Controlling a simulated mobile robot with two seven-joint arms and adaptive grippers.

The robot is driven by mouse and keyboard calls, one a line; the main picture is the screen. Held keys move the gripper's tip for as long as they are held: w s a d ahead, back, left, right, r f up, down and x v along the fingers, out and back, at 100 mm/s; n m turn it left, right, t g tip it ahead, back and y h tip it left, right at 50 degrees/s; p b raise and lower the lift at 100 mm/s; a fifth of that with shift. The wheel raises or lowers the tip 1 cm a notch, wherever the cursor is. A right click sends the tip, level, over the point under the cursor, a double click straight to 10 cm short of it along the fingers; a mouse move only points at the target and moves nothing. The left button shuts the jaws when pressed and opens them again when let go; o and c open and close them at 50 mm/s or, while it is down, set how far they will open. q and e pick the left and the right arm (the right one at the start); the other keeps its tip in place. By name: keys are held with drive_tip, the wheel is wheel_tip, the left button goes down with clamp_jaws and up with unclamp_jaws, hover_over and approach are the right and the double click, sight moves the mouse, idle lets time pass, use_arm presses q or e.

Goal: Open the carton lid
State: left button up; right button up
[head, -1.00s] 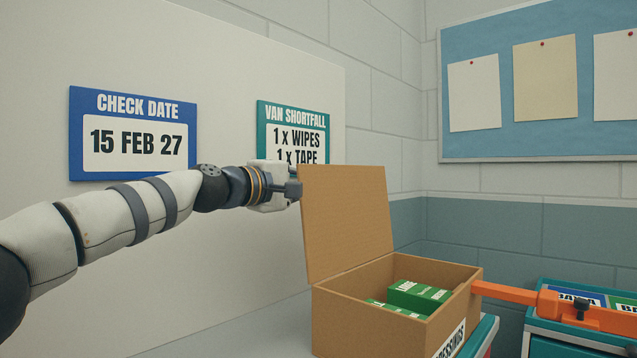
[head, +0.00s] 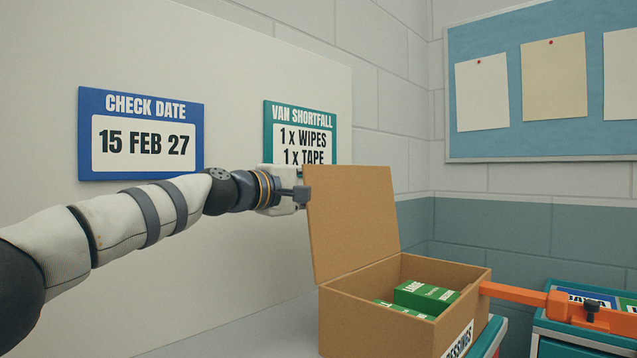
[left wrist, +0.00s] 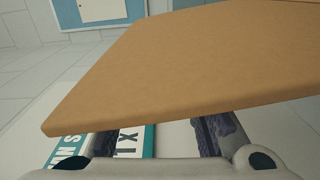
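The brown cardboard carton (head: 385,320) stands on a grey surface at lower right in the head view. Its lid (head: 352,222) stands up, hinged at the carton's left side, and the top is open. Green boxes (head: 425,297) show inside. My left gripper (head: 298,193) is at the upper left edge of the lid, on its outer side. In the left wrist view the lid (left wrist: 190,70) crosses in front of both dark fingers (left wrist: 158,140) and hides their tips. The fingers are spread apart, with nothing visible between them. My right gripper is not in view.
An orange bar (head: 515,293) with a black knob reaches the carton's right side from a teal unit (head: 565,347). A date sign (head: 142,135) and a shortfall sign (head: 300,125) hang on the pale panel behind my left arm. A blue pinboard (head: 500,35) is at upper right.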

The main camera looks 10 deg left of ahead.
use_arm(q)
drive_tip(key=shift+a+r, duration=0.1)
drive_tip(key=shift+r, duration=0.1)
drive_tip(key=shift+s+a+r, duration=0.15)
drive_tip(key=shift+s+a, duration=0.1)
drive_tip(key=shift+a, duration=0.05)
drive_tip(key=v, duration=1.1)
drive_tip(key=shift+f, duration=0.2)
drive_tip(key=shift+s, duration=0.1)
